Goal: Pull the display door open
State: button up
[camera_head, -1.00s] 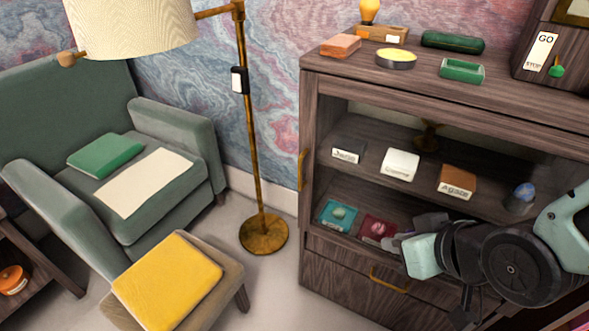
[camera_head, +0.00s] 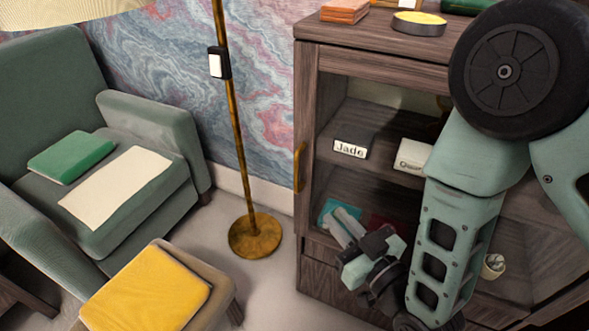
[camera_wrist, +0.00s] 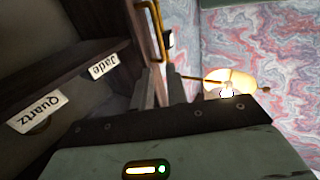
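The display door (camera_head: 311,120) is a dark wood frame on the front of the cabinet, and it looks closed. Its upright brass handle (camera_head: 300,167) is on the left edge; the handle also shows at the top of the wrist view (camera_wrist: 153,28). My gripper (camera_head: 343,227) is in front of the lower left of the cabinet, below and right of the handle, apart from it. In the wrist view its two fingers (camera_wrist: 160,87) stand a little apart with nothing between them. My arm hides the right part of the door.
Inside are cards marked Jade (camera_head: 350,149) and Quartz (camera_head: 412,155). A floor lamp (camera_head: 243,170) stands left of the cabinet, its base on the floor nearby. A green armchair (camera_head: 150,120) and a stool with a yellow cushion (camera_head: 148,290) are further left. Floor before the handle is clear.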

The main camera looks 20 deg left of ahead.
aim_at(297, 174)
jog(key=p+x, duration=0.1)
jog(key=x, duration=1.5)
jog(key=shift+r, duration=0.1)
grip_shut()
